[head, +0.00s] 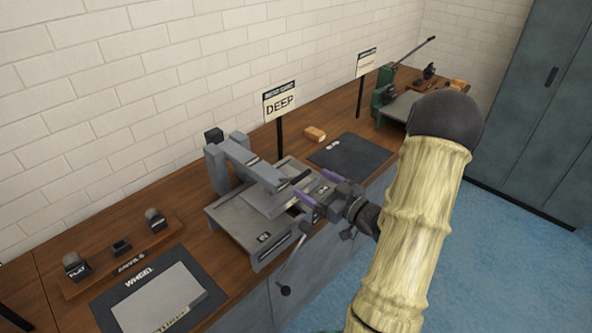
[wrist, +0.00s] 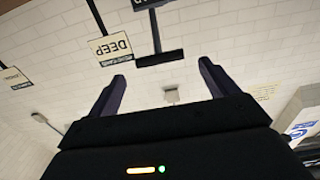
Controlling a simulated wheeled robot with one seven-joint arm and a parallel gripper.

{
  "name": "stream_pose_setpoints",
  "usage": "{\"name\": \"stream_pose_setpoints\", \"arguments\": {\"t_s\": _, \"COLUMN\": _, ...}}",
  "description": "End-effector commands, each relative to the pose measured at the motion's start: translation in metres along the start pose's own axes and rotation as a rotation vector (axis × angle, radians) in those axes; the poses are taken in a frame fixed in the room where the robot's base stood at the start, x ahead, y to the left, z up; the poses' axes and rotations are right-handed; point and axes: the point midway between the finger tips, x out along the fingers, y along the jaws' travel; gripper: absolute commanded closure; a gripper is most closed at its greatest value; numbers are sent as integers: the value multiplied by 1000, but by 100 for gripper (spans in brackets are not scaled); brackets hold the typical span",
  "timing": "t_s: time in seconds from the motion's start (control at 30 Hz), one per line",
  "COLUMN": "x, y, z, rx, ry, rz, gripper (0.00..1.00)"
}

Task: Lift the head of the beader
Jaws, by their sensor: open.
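The beader, as I take it, is the grey machine (head: 236,220) on the wooden bench in the middle of the head view. Its head is a grey beam (head: 240,158) reaching from an upright at the back left, over a flat sheet, with a dark handle (head: 295,179) at its front end. My gripper (head: 309,186) is open beside that handle, its purple fingers pointing toward it. Whether they touch it cannot be told. In the wrist view my gripper (wrist: 162,72) is open, and a dark T-shaped bar (wrist: 160,58) shows beyond the fingertips.
A "DEEP" sign (head: 280,102) stands behind the machine. A dark mat (head: 350,150) and a small wooden block (head: 315,134) lie to its right. A green machine (head: 385,98) stands farther along the bench. Anvils (head: 76,265) and a "WHEEL" mat (head: 105,312) are at left.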

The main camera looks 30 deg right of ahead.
Motion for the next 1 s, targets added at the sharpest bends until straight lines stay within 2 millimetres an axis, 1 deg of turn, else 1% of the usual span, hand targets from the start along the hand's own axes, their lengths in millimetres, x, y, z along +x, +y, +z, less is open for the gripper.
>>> {"name": "stream_pose_setpoints", "arguments": {"t_s": 0.03, "x": 10, "y": -1, "z": -2, "rx": 1, "ry": 0, "rz": -4, "gripper": 15}}
{"name": "stream_pose_setpoints", "arguments": {"t_s": 0.2, "x": 40, "y": -1, "z": -2, "rx": 0, "ry": 0, "rz": -4, "gripper": 15}}
{"name": "stream_pose_setpoints", "arguments": {"t_s": 0.3, "x": 56, "y": -1, "z": -2, "rx": 0, "ry": 1, "rz": -4, "gripper": 15}}
{"name": "stream_pose_setpoints", "arguments": {"t_s": 0.4, "x": 68, "y": 0, "z": -1, "rx": 0, "ry": -1, "rz": -2, "gripper": 15}}
{"name": "stream_pose_setpoints", "arguments": {"t_s": 0.53, "x": 75, "y": 0, "z": 0, "rx": 0, "ry": 0, "rz": 0, "gripper": 15}}
{"name": "stream_pose_setpoints", "arguments": {"t_s": 0.77, "x": 76, "y": 0, "z": 0, "rx": 0, "ry": 0, "rz": 0, "gripper": 15}}
{"name": "stream_pose_setpoints", "arguments": {"t_s": 0.8, "x": 76, "y": 0, "z": 0, "rx": 0, "ry": 0, "rz": 0, "gripper": 17}}
{"name": "stream_pose_setpoints", "arguments": {"t_s": 0.87, "x": 76, "y": 0, "z": 0, "rx": 0, "ry": 0, "rz": 0, "gripper": 28}}
{"name": "stream_pose_setpoints", "arguments": {"t_s": 1.0, "x": 75, "y": 0, "z": 0, "rx": 0, "ry": 0, "rz": 0, "gripper": 56}}
